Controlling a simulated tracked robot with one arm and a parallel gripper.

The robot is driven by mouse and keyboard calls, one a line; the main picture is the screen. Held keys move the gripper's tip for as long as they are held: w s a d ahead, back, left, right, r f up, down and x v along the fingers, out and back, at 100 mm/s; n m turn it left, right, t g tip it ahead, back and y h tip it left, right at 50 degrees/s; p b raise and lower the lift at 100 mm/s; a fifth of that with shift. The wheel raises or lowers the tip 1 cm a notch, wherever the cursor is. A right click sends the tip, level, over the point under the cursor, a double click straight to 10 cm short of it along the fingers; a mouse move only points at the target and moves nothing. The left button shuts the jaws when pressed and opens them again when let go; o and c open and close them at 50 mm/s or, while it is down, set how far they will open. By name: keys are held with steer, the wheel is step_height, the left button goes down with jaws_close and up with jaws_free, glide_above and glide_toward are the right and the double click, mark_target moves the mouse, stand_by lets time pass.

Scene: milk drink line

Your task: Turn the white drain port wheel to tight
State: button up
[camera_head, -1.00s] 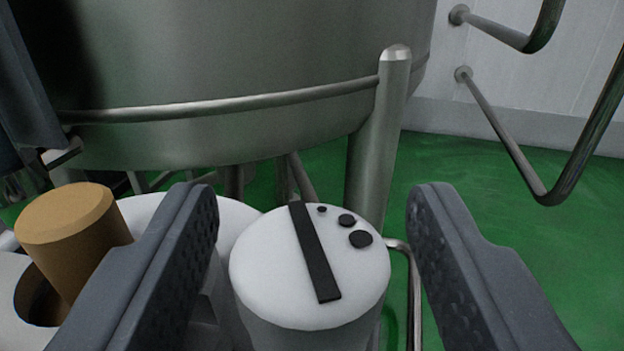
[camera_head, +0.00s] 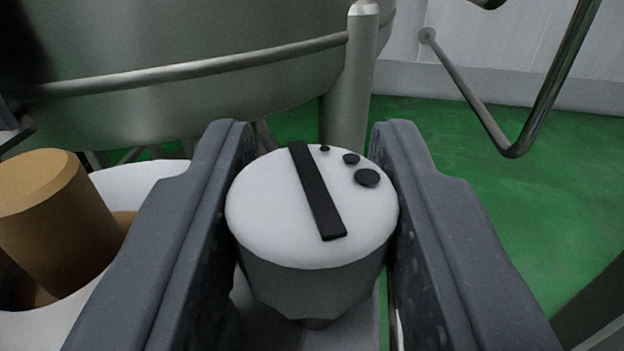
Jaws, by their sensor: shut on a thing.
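The white drain port wheel (camera_head: 270,208) is a round white knob in the middle of the view. Its top has a black bar running from upper left to lower right and several black dots of growing size to the right of the bar. My gripper (camera_head: 312,190) is shut on the wheel, with one dark grey finger against its left side and one against its right side. The lower part of the wheel and what it sits on are partly hidden by the fingers.
A tan cylinder (camera_head: 50,220) stands in a white round housing (camera_head: 150,180) at the left, close to my left finger. A large steel tank (camera_head: 200,50) with a leg (camera_head: 348,90) stands behind. A bent steel pipe (camera_head: 512,150) is at the right, over green floor (camera_head: 500,210).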

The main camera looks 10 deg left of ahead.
steer(key=o, duration=1)
steer(key=s+p, duration=0.1)
steer(key=s, duration=0.3)
steer(key=s+d+p, duration=0.1)
steer(key=s, duration=0.4)
steer(key=s+d+p, duration=0.1)
steer(key=s, duration=0.3)
steer(key=shift+s+d, duration=0.1)
steer(key=shift+s, duration=0.2)
